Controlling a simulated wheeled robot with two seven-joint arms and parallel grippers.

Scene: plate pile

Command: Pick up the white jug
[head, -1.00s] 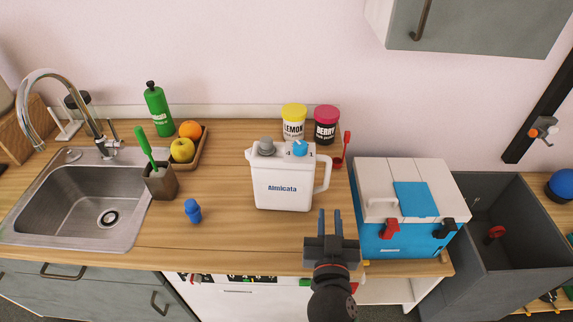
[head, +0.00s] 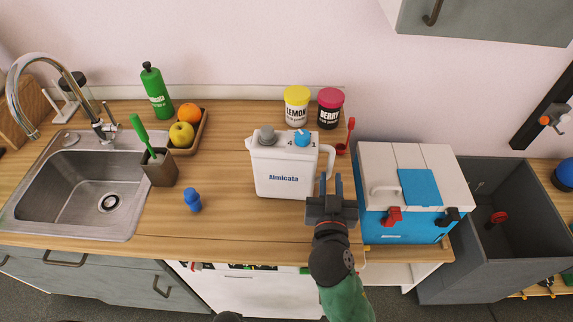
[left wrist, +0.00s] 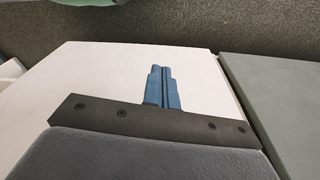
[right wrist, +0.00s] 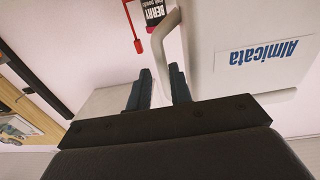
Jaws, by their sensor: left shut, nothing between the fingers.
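The white jug (head: 284,170), labelled Almicata, stands upright on the wooden counter with its handle on the right side. Its labelled side also shows in the right wrist view (right wrist: 230,60). My right gripper (head: 331,183) is open at the handle, its fingers pointing toward the back wall. In the right wrist view the handle (right wrist: 163,45) reaches down to the gap between the open fingers (right wrist: 160,88); I cannot tell whether they touch it. My left gripper (left wrist: 163,88) is shut and empty, seen over a white surface in the left wrist view.
A blue and white cool box (head: 400,228) stands close on the right of my right gripper. Lemon (head: 296,107) and berry (head: 330,110) jars and a red utensil (head: 347,135) stand behind the jug. A small blue object (head: 193,201) lies to the left, with clear counter between.

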